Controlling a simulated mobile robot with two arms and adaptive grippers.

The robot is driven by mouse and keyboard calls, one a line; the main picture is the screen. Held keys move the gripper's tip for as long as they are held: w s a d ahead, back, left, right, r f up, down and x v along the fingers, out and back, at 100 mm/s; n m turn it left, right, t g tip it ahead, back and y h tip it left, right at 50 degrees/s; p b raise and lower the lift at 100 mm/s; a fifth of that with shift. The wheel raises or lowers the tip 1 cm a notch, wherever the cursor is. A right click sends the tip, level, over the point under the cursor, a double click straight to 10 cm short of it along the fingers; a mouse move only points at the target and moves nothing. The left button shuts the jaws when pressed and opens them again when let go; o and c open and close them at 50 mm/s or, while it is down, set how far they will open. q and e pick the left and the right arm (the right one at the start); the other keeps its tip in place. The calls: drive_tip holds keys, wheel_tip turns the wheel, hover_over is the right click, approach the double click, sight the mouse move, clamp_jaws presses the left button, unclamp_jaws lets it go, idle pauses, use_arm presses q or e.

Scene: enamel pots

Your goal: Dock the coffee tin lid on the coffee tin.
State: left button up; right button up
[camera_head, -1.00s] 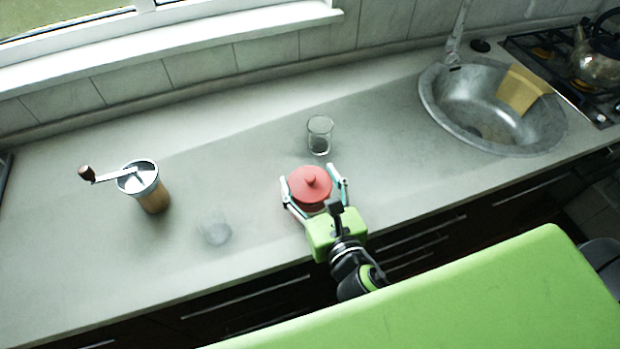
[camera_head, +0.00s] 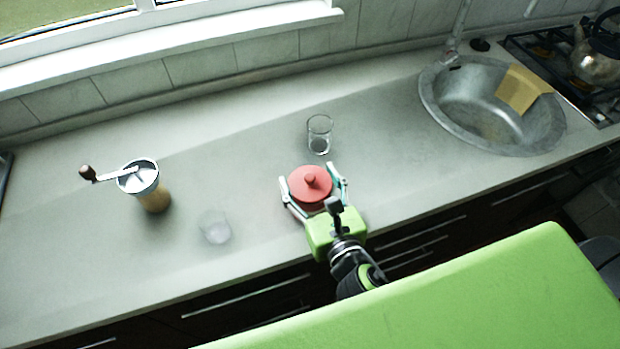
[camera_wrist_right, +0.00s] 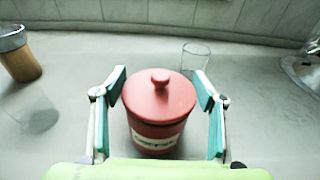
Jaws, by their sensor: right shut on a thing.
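The red coffee tin lid (camera_head: 310,183), a round disc with a knob, is over the mouth of the coffee tin. It also shows in the right wrist view (camera_wrist_right: 160,97). The coffee tin (camera_wrist_right: 156,138) is red with a pale label and stands upright on the counter. The lid looks roughly centred and level on it; whether it is fully seated I cannot tell. The tin's far side is hidden. My left gripper is not in view.
A clear glass (camera_head: 319,135) stands just behind the tin. Another faint clear glass (camera_head: 214,228) is to the left, near a coffee grinder (camera_head: 150,190) with a crank. A sink (camera_head: 440,95) and stove with a kettle (camera_head: 597,62) are at right. Counter between is free.

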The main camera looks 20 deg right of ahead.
sight(318, 201)
drive_tip(key=shift+f+b, duration=0.4)
drive_tip(key=shift+f, duration=0.15)
drive_tip(key=o, duration=0.8)
drive_tip(key=shift+s+d+r+b, duration=0.15)
drive_tip(key=shift+s+b, duration=0.3)
drive_tip(key=shift+s, duration=0.9)
drive_tip(key=shift+s+a+r+b, duration=0.1)
drive_tip(key=shift+s+b, duration=0.3)
drive_tip(key=shift+s, duration=0.9)
drive_tip(key=shift+s+r+b, duration=0.2)
drive_tip(key=shift+s+b, duration=0.5)
drive_tip(key=shift+s, duration=0.6)
drive_tip(key=shift+s+d+b, duration=0.1)
drive_tip(key=shift+s+b, duration=0.7)
drive_tip(key=shift+s, duration=0.2)
drive_tip(key=shift+s+r, duration=0.35)
drive_tip(key=shift+s, duration=0.15)
